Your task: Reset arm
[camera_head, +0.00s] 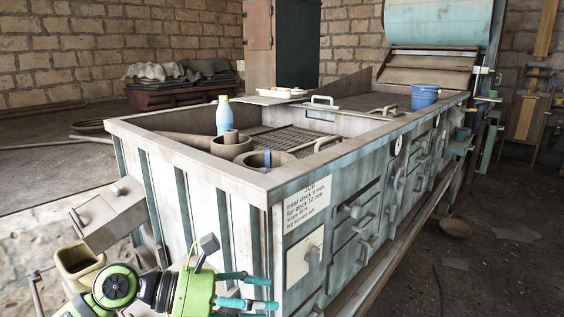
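My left gripper (258,291) is at the bottom of the head view, in front of the near end of a large weathered machine (235,182). Its green wrist (196,292) shows, and its teal fingers point right, spread apart with nothing between them. It is below the machine's rim, close to the corner with a printed sign (307,206). I cannot tell whether it touches the panel. My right gripper is not in view.
A grey box (106,215) and a tan container (78,264) are at left. Dirt floor is open at right.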

